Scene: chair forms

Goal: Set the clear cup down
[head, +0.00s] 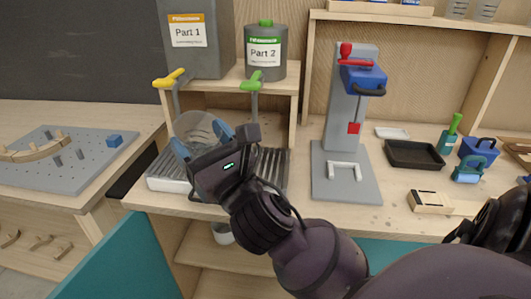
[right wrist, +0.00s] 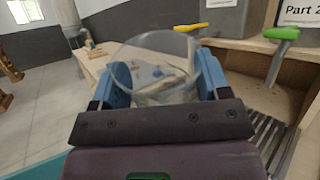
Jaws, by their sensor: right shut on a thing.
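The clear cup (head: 191,128) is transparent and sits between the blue fingers of my right gripper (head: 203,142). In the right wrist view the cup (right wrist: 155,62) is held between the two blue fingertips (right wrist: 165,84), one on each side, with its round rim showing. The gripper is shut on it. In the head view the cup is over the left part of the ribbed tray (head: 166,168), below the yellow tap (head: 169,79). I cannot tell whether its base touches the tray. My left gripper is not in view.
Two containers, Part 1 (head: 197,45) and Part 2 (head: 265,50), stand on a shelf, the second with a green tap (head: 251,82). A grey press stand (head: 345,180) is right of the tray. A pegboard (head: 75,165) lies at left.

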